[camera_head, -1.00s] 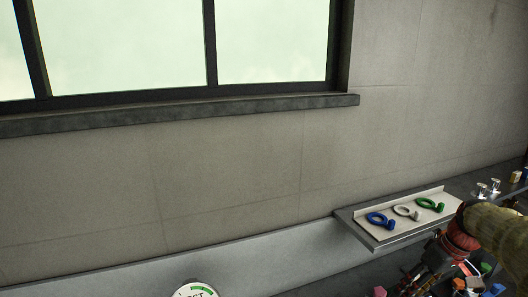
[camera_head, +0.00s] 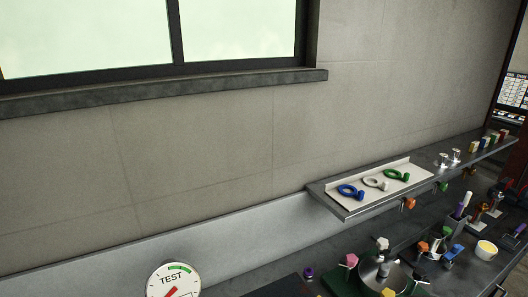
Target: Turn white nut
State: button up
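A small white knob-like piece (camera_head: 383,243), which looks like the white nut, stands at the far side of a round metal lid or tank top (camera_head: 369,272) on the dark bench. A pink piece (camera_head: 351,261) and a yellow piece (camera_head: 388,292) sit around the same lid. A white ring-shaped tool (camera_head: 376,184) lies on a pale tray (camera_head: 334,187) on the wall shelf, between a blue one (camera_head: 350,192) and a green one (camera_head: 396,175). My gripper is not in view.
A round gauge marked TEST (camera_head: 172,281) stands at lower left. The grey shelf (camera_head: 345,213) carries metal fittings (camera_head: 449,158) and small coloured blocks (camera_head: 487,142). A yellow-filled cup (camera_head: 486,250) and several coloured parts crowd the bench at right.

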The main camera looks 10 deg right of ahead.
aim_at(382, 243)
jog(key=z, duration=0.8)
